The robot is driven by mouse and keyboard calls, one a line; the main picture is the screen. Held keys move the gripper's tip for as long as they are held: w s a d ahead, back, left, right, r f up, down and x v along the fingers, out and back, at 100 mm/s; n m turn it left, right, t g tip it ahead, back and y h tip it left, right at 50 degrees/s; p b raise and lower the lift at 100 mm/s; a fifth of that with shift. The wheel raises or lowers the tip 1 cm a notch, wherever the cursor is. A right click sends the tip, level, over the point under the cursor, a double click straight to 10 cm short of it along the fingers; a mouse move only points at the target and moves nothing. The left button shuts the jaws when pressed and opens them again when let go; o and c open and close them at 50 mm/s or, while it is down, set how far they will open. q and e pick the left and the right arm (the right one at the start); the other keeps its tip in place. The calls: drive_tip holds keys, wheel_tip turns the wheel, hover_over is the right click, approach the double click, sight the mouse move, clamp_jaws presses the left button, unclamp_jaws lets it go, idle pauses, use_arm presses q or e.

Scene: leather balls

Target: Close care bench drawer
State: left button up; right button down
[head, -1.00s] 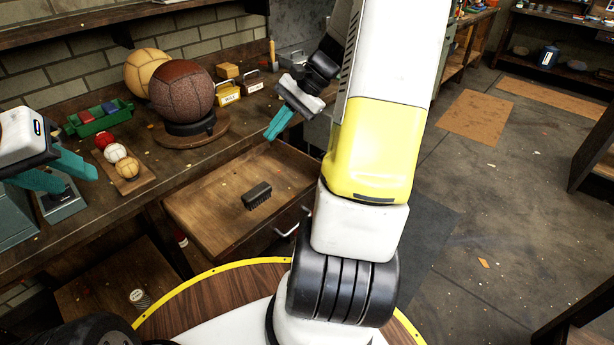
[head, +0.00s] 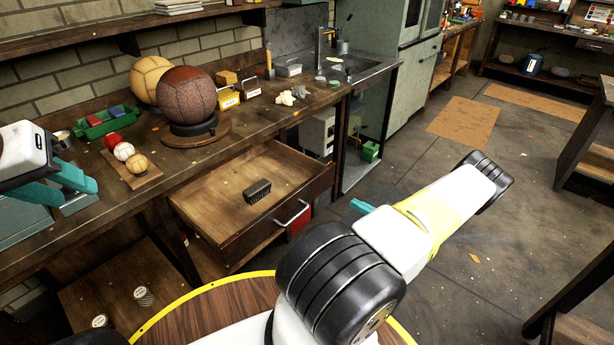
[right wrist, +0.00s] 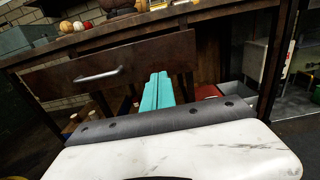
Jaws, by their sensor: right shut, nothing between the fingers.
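The care bench drawer (head: 215,217) is pulled out from under the bench in the head view. A dark brush (head: 257,191) lies inside it. Its front carries a metal handle (head: 292,213), which also shows in the right wrist view (right wrist: 97,76). My right gripper (head: 361,206) is in front of and to the right of the drawer, mostly hidden behind my own arm. In the right wrist view its teal fingers (right wrist: 158,90) are together and empty, to the right of the handle. My left gripper (head: 75,180) is above the bench's left end; its finger gap is unclear.
The bench top (head: 90,215) holds a brown ball (head: 187,95) on a stand, a tan ball (head: 150,78), several small balls and a green tray (head: 105,120). A sink (head: 350,68) is at the bench's far end. The floor (head: 440,165) to the right is open.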

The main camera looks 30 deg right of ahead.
sight(320, 185)
drive_tip(key=x, duration=1.3)
drive_tip(key=shift+w+f, duration=0.15)
drive_tip(key=shift+w, duration=0.2)
